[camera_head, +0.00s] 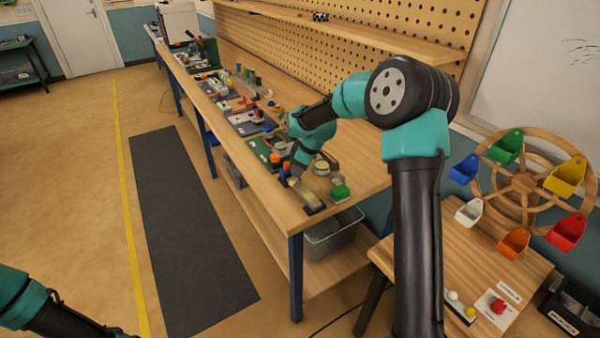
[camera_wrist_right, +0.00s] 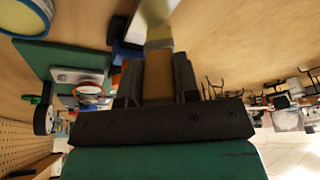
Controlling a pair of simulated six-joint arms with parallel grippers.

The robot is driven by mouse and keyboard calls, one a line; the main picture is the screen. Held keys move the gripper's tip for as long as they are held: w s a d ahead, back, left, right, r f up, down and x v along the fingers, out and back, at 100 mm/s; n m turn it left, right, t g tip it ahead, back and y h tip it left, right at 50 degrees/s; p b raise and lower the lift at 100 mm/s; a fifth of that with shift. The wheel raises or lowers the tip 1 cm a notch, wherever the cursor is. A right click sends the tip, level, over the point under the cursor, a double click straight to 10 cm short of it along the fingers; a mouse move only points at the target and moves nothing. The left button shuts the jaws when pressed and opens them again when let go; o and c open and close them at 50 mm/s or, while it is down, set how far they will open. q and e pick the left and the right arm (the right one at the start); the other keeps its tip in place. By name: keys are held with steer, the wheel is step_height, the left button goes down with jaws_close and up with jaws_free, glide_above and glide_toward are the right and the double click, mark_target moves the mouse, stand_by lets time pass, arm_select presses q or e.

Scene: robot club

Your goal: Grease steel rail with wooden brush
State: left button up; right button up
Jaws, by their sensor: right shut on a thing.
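My right gripper (camera_head: 293,171) is low over the near end of the long workbench, above the pale steel rail (camera_head: 303,190) with its dark end block. In the right wrist view my right gripper (camera_wrist_right: 158,82) is shut on the wooden brush (camera_wrist_right: 158,75), whose brown handle sits between the dark fingers. A pale strip lies just beyond the brush; I cannot tell whether they touch. A round tin (camera_head: 321,168) stands right of the rail, and a tin with yellow contents (camera_wrist_right: 22,14) shows in the right wrist view.
A green block (camera_head: 340,191) sits at the bench edge right of the rail. A green mat (camera_head: 262,149) and several tool trays run along the workbench (camera_head: 262,188). A pegboard with a shelf (camera_head: 345,33) stands behind. A side table (camera_head: 472,275) holds a wooden wheel with coloured buckets.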

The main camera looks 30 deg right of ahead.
steer(key=shift+w, duration=0.45)
steer(key=shift+w+r, duration=0.15)
steer(key=shift+r, duration=3.85)
steer(key=shift+w+d, duration=0.35)
steer(key=shift+d, duration=0.45)
steer(key=shift+f, duration=0.2)
